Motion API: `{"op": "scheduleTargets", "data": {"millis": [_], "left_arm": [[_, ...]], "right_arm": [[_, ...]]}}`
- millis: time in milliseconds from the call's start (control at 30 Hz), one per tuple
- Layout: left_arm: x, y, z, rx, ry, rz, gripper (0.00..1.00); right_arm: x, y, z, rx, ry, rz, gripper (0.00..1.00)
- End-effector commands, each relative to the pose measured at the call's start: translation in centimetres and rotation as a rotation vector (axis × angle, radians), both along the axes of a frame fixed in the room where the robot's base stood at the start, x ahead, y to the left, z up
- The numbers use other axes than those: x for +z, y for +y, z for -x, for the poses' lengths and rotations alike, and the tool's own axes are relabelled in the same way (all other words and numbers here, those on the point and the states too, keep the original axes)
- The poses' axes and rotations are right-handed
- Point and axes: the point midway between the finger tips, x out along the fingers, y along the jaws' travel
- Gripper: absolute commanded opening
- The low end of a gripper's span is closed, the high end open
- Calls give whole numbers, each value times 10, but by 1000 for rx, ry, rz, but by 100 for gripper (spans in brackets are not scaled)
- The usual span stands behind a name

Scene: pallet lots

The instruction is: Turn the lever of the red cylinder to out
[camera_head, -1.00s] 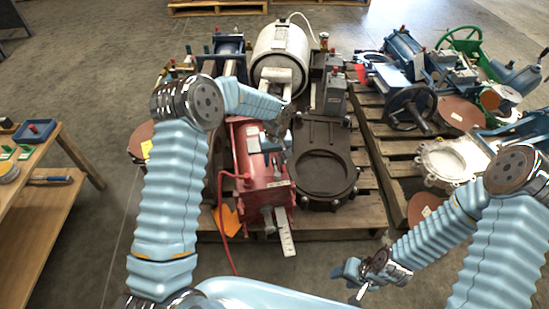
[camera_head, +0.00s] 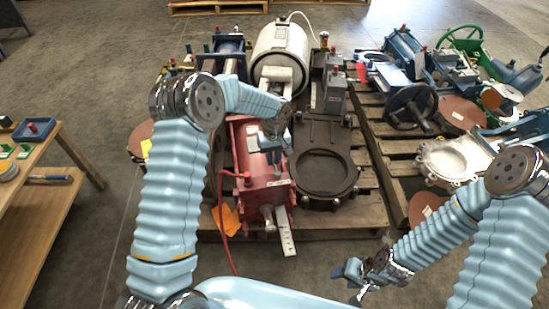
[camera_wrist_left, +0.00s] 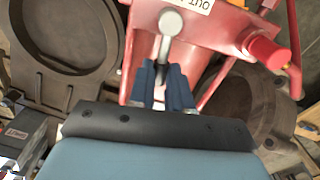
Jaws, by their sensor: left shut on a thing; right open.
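The red cylinder (camera_head: 243,150) lies on the pallet in front of my left arm, and its red housing fills the top of the left wrist view (camera_wrist_left: 222,30). Its metal lever (camera_wrist_left: 169,24) has a rounded end and stands close to a white label reading OUT (camera_wrist_left: 196,4). My left gripper (camera_head: 275,154) is over the cylinder's top. In the left wrist view its blue fingers (camera_wrist_left: 161,75) are shut on the lever; their tips hide part of it. My right gripper (camera_head: 358,276) is open and empty, low at the right, away from the cylinder.
A dark flanged plate (camera_head: 325,172) lies just right of the cylinder. A red hose (camera_head: 222,222) hangs at its left, and a metal strip (camera_head: 286,235) sticks out at its front. Other valves crowd the right pallet. A wooden bench (camera_head: 62,192) stands at left.

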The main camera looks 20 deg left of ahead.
Motion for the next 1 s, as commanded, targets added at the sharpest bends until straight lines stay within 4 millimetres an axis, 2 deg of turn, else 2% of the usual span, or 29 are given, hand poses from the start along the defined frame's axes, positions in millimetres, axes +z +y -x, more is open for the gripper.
{"op": "scheduleTargets", "data": {"millis": [400, 700, 1000], "left_arm": [[-1, 12, 10, 316, -2, -1, 0], [0, 18, 18, 514, -1, -1, 0], [1, 20, 22, 611, -3, 0, 0]], "right_arm": [[-21, -7, -3, -11, -5, 10, 52], [-25, -8, -4, -15, -6, 12, 52], [-26, -9, -4, -15, -7, 13, 52]]}}
